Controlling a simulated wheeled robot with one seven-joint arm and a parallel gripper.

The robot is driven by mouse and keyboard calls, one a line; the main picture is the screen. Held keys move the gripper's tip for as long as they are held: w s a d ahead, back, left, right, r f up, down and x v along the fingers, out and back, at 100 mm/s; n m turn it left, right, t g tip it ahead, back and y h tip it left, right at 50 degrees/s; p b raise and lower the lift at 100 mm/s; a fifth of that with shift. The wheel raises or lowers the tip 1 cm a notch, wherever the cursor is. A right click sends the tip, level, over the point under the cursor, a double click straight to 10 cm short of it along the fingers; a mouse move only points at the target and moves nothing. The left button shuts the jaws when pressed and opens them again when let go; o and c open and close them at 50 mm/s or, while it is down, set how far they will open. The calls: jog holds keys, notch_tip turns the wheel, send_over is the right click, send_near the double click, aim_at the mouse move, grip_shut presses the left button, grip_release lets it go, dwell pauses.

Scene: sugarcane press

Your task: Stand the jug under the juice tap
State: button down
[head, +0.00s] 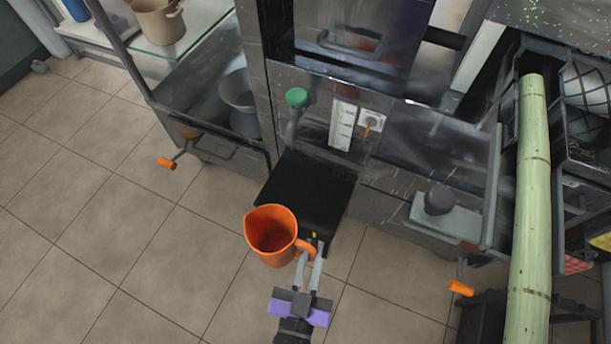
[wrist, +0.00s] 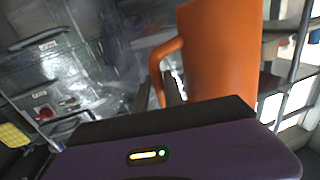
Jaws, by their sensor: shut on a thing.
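The orange jug (head: 262,246) is held upright, its open mouth showing in the head view. My gripper (head: 311,250) is shut on the jug's handle, on the jug's right side. In the wrist view the jug (wrist: 222,55) fills the upper right, its handle (wrist: 158,72) between the fingers. The juice tap, with a green knob (head: 297,97), is on the front of the steel press, farther back than the jug. A black shelf (head: 306,187) juts out below the tap; the jug is at its near left edge. I cannot tell whether they touch. The tap's outlet is hard to make out.
Orange-handled cranks stand out at the left (head: 167,163) and right (head: 461,288) of the press. A long green cane (head: 531,190) lies in a chute at the right. A metal bowl (head: 238,92) sits left of the tap. The tiled floor (head: 110,240) at left is clear.

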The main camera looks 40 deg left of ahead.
jog(key=f+x, duration=0.1)
jog(key=x, duration=1.1)
jog(key=f+x, duration=0.1)
jog(key=x, duration=0.5)
jog(key=shift+s+a+f, duration=0.1)
jog(key=shift+f, duration=0.6)
jog(key=shift+f, duration=0.15)
jog(key=c, duration=1.4)
grip_release()
jog(key=shift+c, duration=0.2)
jog(key=shift+r+p, duration=0.25)
jog(key=shift+p, duration=0.15)
jog(key=v, duration=1.2)
jog(key=shift+b, duration=0.3)
